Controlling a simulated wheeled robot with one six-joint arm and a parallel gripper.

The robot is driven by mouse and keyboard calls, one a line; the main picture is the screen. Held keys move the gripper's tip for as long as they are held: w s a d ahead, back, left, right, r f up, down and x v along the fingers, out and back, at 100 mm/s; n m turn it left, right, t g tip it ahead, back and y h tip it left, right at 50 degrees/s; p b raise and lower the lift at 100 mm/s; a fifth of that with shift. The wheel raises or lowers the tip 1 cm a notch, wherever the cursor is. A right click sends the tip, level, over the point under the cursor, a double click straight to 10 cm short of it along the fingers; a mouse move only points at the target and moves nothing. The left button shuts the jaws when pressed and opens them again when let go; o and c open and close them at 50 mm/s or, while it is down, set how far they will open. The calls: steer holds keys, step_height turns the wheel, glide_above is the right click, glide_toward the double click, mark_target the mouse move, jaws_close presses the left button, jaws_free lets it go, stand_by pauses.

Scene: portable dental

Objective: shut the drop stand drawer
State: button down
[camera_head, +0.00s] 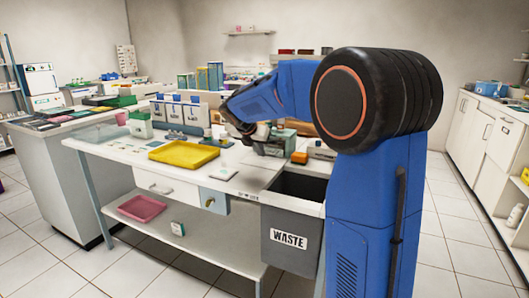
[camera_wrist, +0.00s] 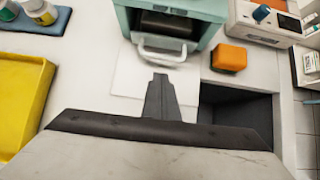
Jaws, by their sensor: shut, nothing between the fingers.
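A teal unit (camera_wrist: 205,10) stands at the top of the wrist view, with a dark front opening and a pale handle (camera_wrist: 162,54) jutting toward me. In the head view the teal unit (camera_head: 273,146) is partly covered by my arm. A white drawer (camera_head: 167,186) with a handle sits under the bench top in the head view; how far it is out is hard to tell. I cannot tell which of these is the drop stand drawer. My gripper (camera_wrist: 160,78) is shut and empty, its tips appearing just short of the pale handle.
A yellow tray (camera_head: 184,153) lies on the bench left of my gripper. An orange block (camera_wrist: 229,58) sits right of the teal unit. A dark waste opening (camera_head: 299,186) is cut into the bench's right end. A pink tray (camera_head: 141,208) is on the lower shelf.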

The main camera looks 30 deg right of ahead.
steer(key=v, duration=1)
steer(key=s+a+f+m+y, duration=0.2)
steer(key=s+f+m, duration=0.4)
steer(key=s, duration=0.7)
steer(key=s+a+f+m+y, duration=0.2)
steer(key=s+f+m, duration=0.4)
steer(key=s+m, duration=0.5)
steer(key=s+a+f+m+y, duration=0.2)
steer(key=s+a+f+m, duration=0.2)
steer(key=s, duration=1.2)
step_height(320, 180, down, 2)
steer(key=m, duration=0.4)
steer(key=shift+s+a+m, duration=0.25)
steer(key=shift+s+m, duration=0.1)
steer(key=shift+m, duration=0.05)
